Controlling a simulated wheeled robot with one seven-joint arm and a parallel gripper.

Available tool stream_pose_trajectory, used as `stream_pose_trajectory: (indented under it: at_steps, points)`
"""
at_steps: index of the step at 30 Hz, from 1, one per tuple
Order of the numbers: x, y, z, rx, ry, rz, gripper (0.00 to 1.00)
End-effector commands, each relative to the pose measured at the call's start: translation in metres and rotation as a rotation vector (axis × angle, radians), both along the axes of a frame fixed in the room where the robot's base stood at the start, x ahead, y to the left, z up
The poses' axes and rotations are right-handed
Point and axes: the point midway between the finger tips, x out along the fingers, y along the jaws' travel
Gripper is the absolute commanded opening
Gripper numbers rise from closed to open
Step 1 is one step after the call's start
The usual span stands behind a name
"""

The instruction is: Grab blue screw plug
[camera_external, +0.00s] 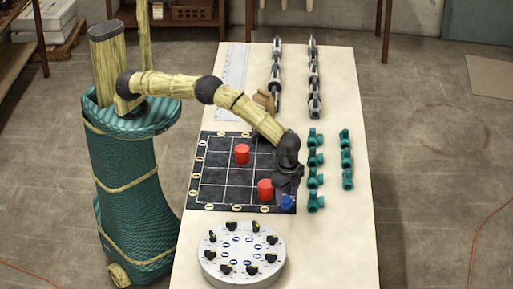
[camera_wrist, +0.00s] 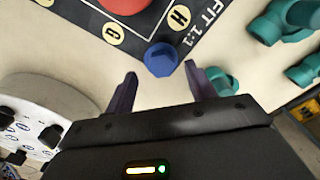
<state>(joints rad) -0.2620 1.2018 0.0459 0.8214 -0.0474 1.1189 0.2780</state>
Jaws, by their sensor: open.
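The blue screw plug (camera_external: 288,202) sits at the near right corner of the black grid mat (camera_external: 215,190). In the wrist view the blue screw plug (camera_wrist: 161,60) lies just beyond the fingertips, roughly midway between them. My gripper (camera_wrist: 158,78) is open and empty, with its two dark fingers spread apart. In the external view my gripper (camera_external: 286,188) hangs over the mat's right side, close to the plug. I cannot tell the exact height gap.
Two red plugs (camera_external: 242,154) (camera_external: 265,190) stand on the mat. Teal pipe fittings (camera_external: 314,180) line the table to the right. A round white disc (camera_external: 240,276) with black knobs stands in front. Grey and black valves (camera_external: 314,80) lie at the back. Bare table shows at right.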

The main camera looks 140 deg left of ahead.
Motion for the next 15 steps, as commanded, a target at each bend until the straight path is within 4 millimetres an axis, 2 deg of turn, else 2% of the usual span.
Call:
stream_pose_trajectory:
  at_steps: [6,15]
  points:
    - [-0.003,0.003,-0.029,-0.001,0.002,0.0,0.55]
    - [-0.003,0.003,-0.034,0.0,0.0,0.0,0.55]
